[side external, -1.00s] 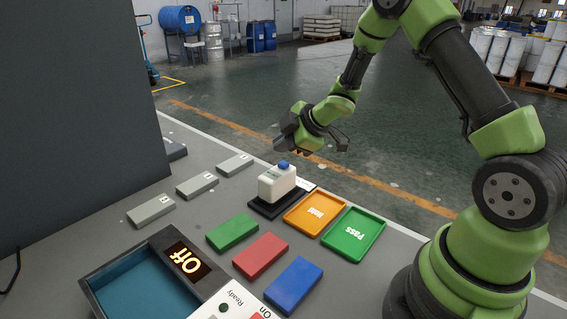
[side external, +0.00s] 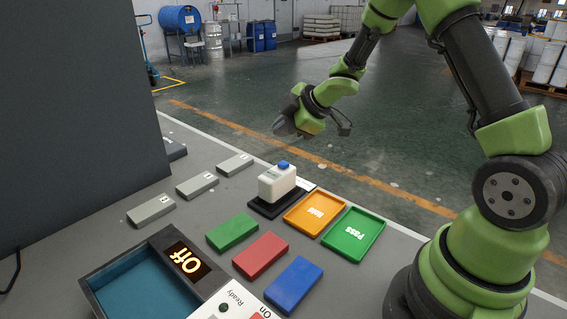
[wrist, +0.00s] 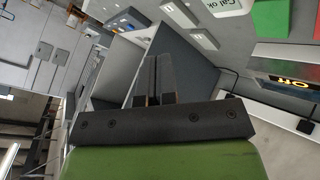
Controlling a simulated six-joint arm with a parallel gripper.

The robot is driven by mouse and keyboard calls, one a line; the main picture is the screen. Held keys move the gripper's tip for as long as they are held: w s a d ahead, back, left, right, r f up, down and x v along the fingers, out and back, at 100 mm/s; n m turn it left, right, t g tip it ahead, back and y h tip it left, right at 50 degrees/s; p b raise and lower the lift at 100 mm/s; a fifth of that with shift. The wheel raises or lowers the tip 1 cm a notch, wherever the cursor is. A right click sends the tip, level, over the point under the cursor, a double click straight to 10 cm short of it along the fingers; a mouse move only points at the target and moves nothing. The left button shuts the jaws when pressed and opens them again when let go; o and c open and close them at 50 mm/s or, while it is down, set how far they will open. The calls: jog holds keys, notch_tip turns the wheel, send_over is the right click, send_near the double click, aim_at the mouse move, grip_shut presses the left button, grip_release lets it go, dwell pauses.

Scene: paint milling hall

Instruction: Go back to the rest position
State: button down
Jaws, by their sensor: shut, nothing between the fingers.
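My gripper (side external: 284,126) hangs in the air above the far edge of the grey table (side external: 130,245), higher than the white device with a blue button (side external: 277,182). Its jaws are shut with nothing between them. In the wrist view the closed fingers (wrist: 153,80) show as dark plates side by side in the middle. The device stands on a black base and is apart from my gripper.
Orange (side external: 314,211) and green (side external: 353,234) trays lie right of the device. Green (side external: 232,231), red (side external: 260,256) and blue (side external: 294,285) blocks lie nearer. A box with an "Off" display (side external: 184,258) stands front left. A tall dark panel (side external: 75,110) rises at left.

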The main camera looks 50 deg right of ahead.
jog(key=s+r+m+h, duration=0.2)
jog(key=s+r+m, duration=0.15)
jog(key=r, duration=0.25)
jog(key=s+r+m+h, duration=0.2)
jog(key=s+r+m, duration=0.15)
jog(key=r, duration=0.35)
jog(key=s+a+r+m+g+y, duration=0.1)
jog(key=s+a+m, duration=0.3)
jog(key=s, duration=0.5)
jog(key=s+a+r+m+y, duration=0.1)
jog(key=s+a+m+y, duration=0.2)
jog(key=s+a, duration=0.4)
jog(key=shift+s+a+m+g, duration=0.35)
jog(key=shift+s+m, duration=0.35)
jog(key=shift+s, duration=0.45)
